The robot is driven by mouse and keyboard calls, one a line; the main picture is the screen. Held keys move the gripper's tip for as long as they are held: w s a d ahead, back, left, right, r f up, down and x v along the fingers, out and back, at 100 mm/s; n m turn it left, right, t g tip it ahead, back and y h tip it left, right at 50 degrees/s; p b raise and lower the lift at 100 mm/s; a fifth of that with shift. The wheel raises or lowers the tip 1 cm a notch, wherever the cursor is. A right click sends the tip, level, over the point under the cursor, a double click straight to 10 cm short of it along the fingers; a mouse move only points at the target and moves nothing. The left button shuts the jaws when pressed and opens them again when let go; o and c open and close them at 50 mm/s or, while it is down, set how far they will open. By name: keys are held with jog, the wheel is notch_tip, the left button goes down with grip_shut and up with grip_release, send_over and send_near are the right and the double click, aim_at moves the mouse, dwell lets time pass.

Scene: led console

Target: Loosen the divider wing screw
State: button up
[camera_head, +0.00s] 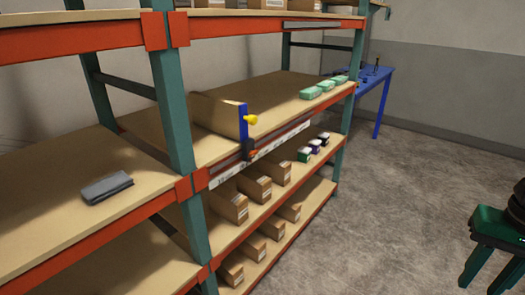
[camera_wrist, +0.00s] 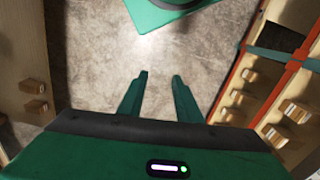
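The divider (camera_head: 217,113) is a brown upright panel with a blue front end, standing on the middle shelf in the head view. The yellow wing screw (camera_head: 251,119) sticks out from the right side of its blue end, near the top. My gripper (camera_head: 487,280) is at the right edge of the head view, well apart from the divider and out over the floor. In the wrist view, its two green fingers (camera_wrist: 159,76) stand apart with only floor between them, so it is open and empty. The wing screw cannot be made out in the wrist view.
The shelf rack (camera_head: 190,150) has teal posts and orange beams. A grey folded item (camera_head: 107,187) lies at left, green packs (camera_head: 318,91) at right. Below the divider is a dark and orange part (camera_head: 249,150). Cardboard boxes (camera_head: 254,186) fill lower shelves. The floor (camera_head: 400,170) is clear.

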jog(key=shift+w+a, duration=0.1)
jog(key=shift+w, duration=0.15)
